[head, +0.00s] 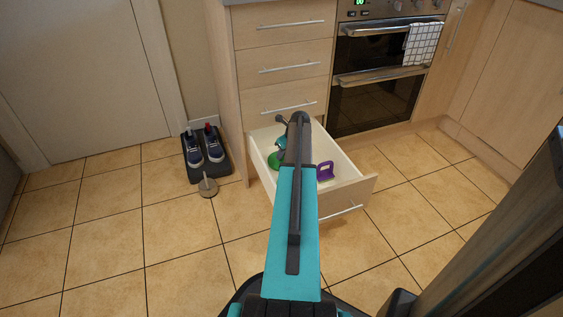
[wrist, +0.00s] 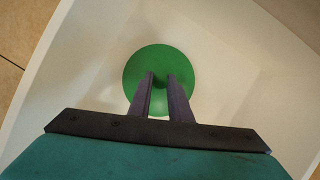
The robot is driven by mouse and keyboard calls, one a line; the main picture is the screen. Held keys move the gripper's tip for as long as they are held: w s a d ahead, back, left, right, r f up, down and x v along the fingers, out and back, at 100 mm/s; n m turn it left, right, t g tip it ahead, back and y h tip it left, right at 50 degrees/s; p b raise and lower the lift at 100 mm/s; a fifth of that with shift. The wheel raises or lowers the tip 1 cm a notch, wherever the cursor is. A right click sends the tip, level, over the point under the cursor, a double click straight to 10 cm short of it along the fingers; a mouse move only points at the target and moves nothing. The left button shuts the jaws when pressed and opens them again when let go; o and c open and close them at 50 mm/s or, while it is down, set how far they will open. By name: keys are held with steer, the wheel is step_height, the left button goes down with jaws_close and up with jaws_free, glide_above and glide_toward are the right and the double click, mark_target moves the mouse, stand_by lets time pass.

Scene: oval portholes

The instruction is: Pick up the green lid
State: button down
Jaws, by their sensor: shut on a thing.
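The green lid (wrist: 158,62) is a round disc in the wrist view, with the white drawer floor around it. My gripper (wrist: 161,80) reaches over the lid, and its two dark fingers are shut on the lid near its middle. The exact grip point is hidden between the fingertips. In the head view the lid (head: 273,160) shows as a small green patch inside the open drawer, left of my arm. My arm hides most of the gripper there. I cannot tell whether the lid touches the drawer floor.
The open bottom drawer (head: 350,187) also holds a purple object (head: 325,171) to the right of my arm. Shoes on a dark tray (head: 222,170) and a small round object with an upright stem (head: 208,188) stand left of the drawer. An oven (head: 378,75) is behind it. The tiled floor at left is clear.

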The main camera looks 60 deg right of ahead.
steer(key=shift+r, duration=0.15)
step_height(320, 180, up, 10)
steer(key=p, duration=0.4)
stand_by(0.7)
steer(key=shift+p, duration=0.3)
